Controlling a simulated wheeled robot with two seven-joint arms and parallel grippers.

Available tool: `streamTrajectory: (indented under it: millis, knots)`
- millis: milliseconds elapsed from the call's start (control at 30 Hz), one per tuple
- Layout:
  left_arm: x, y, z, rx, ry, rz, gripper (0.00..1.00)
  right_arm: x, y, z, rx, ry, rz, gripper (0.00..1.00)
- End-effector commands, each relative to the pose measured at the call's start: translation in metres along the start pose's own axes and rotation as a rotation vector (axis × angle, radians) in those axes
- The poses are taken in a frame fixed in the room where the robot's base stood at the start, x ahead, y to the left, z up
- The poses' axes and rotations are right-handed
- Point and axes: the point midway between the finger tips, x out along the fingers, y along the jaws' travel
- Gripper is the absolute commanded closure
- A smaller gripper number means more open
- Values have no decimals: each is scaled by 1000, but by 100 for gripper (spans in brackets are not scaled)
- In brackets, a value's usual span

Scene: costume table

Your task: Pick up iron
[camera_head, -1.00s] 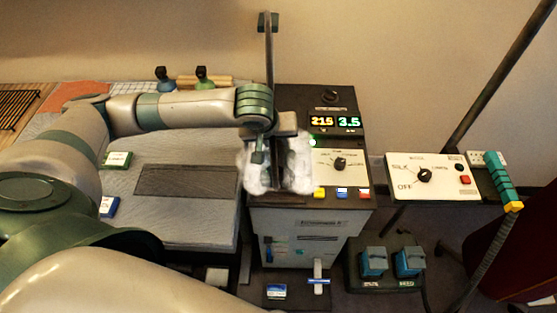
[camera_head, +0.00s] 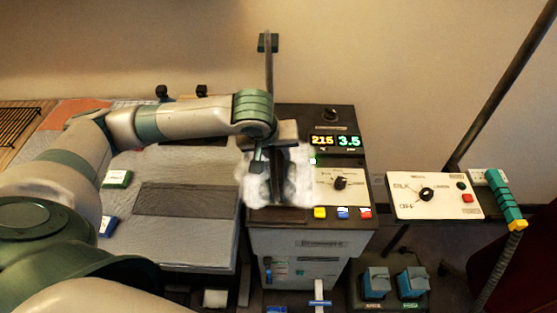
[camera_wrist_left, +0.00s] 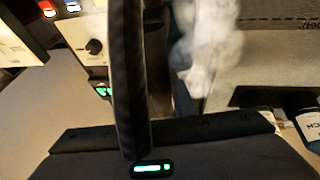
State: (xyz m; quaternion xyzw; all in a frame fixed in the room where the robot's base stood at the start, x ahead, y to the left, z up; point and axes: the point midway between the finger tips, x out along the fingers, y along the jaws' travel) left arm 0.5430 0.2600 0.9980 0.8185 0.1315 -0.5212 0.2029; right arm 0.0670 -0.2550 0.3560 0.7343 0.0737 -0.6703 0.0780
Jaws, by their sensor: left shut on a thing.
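The iron (camera_head: 277,188) is a dark, narrow shape among white steam on the left part of the dark control console. My left gripper (camera_head: 272,162) is over it from above and shut on it; the fingers and steam hide much of its body. I cannot tell whether its base touches the console. In the left wrist view, a dark upright bar crosses the picture in front of my gripper's dark body, with white steam beside it. My right gripper is not in view.
The console (camera_head: 325,217) has lit displays, a knob and coloured buttons. A grey padded board (camera_head: 185,165) lies left. A white switch panel (camera_head: 430,195) stands right, with blue pedals (camera_head: 395,282) below. A thin pole (camera_head: 268,70) rises behind the gripper.

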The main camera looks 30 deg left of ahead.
Motion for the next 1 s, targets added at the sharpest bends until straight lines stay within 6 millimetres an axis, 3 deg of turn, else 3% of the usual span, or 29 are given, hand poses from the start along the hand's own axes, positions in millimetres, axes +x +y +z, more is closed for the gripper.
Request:
streamTrajectory:
  millis: [67, 700, 1000]
  knots:
    - [-9, 3, -5, -1, 6, 5, 100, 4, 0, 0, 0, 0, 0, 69]
    - [-83, 69, 51, 4, 5, 7, 100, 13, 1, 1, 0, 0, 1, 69]
    - [-95, 80, 61, 0, 4, 3, 100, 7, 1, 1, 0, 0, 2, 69]
